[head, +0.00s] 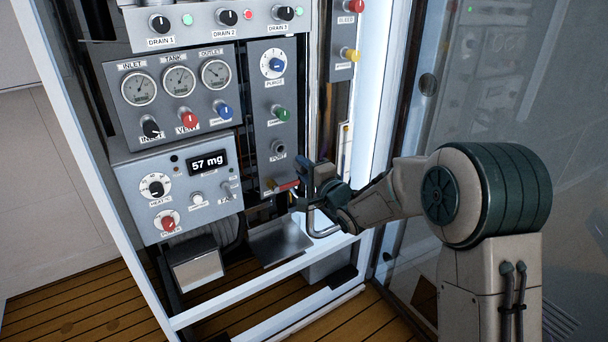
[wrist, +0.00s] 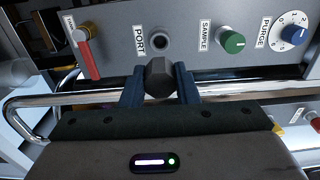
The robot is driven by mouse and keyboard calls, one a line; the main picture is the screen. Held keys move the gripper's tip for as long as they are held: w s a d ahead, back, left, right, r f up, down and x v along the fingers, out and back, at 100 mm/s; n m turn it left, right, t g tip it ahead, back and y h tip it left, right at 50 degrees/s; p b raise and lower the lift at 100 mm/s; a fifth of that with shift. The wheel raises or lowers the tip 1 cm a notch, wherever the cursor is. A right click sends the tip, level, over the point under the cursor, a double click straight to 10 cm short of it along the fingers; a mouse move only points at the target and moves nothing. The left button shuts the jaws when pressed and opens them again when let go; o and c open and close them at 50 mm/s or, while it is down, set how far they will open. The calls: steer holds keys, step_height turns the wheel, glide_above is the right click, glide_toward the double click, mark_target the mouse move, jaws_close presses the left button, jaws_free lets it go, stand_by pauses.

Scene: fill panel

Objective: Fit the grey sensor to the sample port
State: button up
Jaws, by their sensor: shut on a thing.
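My gripper (wrist: 160,88) is shut on a dark grey faceted piece, the grey sensor (wrist: 158,76), held between its two blue fingers in the wrist view. The sample port (wrist: 159,43) is a round grey fitting with a dark hole, labelled PORT, on the panel just above the sensor in that view. A strip of panel shows between them, so they look apart. In the head view the port (head: 278,147) is on the narrow middle panel, and my gripper (head: 309,181) is below and right of it. I cannot make out the sensor there.
A red-handled lever (wrist: 88,54) sits beside the port, close to my gripper in the head view. The green sample knob (wrist: 233,43) and blue purge knob (wrist: 294,35) are on the port's other side. A bent metal rail (head: 323,228) runs near my gripper.

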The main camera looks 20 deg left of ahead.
mark_target(304, 169)
steer(key=shift+s, duration=0.15)
steer(key=shift+p+x, duration=0.4)
steer(key=shift+x, duration=2.5)
steer(key=shift+x, duration=1.35)
steer(key=o, duration=1)
steer(key=p+v, duration=0.2)
steer(key=v, duration=1.1)
steer(key=shift+s+d, duration=0.25)
steer(key=shift+d, duration=0.1)
